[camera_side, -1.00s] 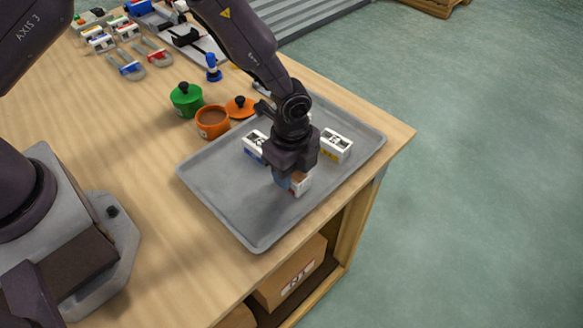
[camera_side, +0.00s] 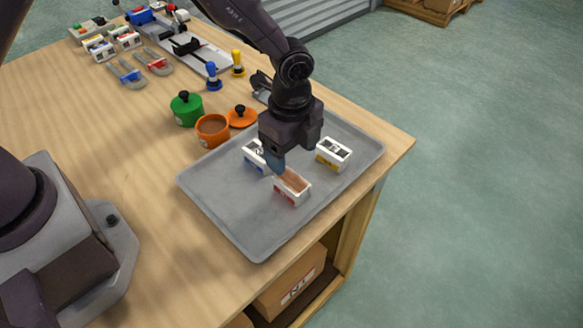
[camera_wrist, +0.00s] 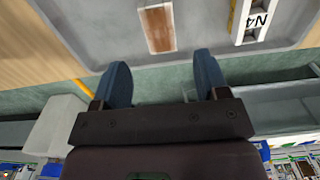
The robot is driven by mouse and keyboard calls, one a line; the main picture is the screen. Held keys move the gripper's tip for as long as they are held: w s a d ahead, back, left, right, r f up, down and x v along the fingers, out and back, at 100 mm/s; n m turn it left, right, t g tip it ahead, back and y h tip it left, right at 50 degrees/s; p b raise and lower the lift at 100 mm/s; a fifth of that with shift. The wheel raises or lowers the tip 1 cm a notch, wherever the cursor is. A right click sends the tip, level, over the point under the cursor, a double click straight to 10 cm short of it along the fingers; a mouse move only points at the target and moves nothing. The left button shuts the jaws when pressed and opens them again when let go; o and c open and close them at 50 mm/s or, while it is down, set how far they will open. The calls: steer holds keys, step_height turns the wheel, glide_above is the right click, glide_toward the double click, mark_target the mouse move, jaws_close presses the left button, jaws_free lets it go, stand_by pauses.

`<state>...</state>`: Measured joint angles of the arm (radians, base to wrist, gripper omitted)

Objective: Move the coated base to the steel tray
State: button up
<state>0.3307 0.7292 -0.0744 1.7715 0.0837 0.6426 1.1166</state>
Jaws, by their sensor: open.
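The coated base (camera_side: 291,189) is a small white block with a brown top and a red mark on its side. It sits on the grey steel tray (camera_side: 235,215), near the middle of its front part. In the wrist view its brown top (camera_wrist: 158,28) shows ahead of my fingers, over the tray (camera_wrist: 100,30). My gripper (camera_side: 276,162) is open and empty, above and just behind the base, apart from it. In the wrist view both blue fingers of my gripper (camera_wrist: 160,82) are spread with nothing between them.
Two more white blocks stand on the tray, one with blue marks (camera_side: 253,156) and one with yellow marks (camera_side: 333,153). An orange pot (camera_side: 212,131), its orange lid (camera_side: 241,117) and a green pot (camera_side: 186,109) stand behind the tray. Clamps and fixtures lie farther back.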

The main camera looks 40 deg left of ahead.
steer(key=shift+r, duration=2.1)
steer(key=s+a+r+n+t, duration=0.25)
steer(key=a+r+n, duration=0.3)
steer(key=r, duration=0.55)
steer(key=s+a+r+n+t, duration=0.1)
steer(key=s+a+r+n, duration=0.4)
steer(key=s, duration=0.3)
steer(key=s+a+r+n+t, duration=0.2)
steer(key=s+a+r+n, duration=0.2)
steer(key=s+n, duration=0.3)
steer(key=shift+s+a+r, duration=0.35)
steer(key=shift+s+a, duration=0.4)
steer(key=shift+s, duration=0.2)
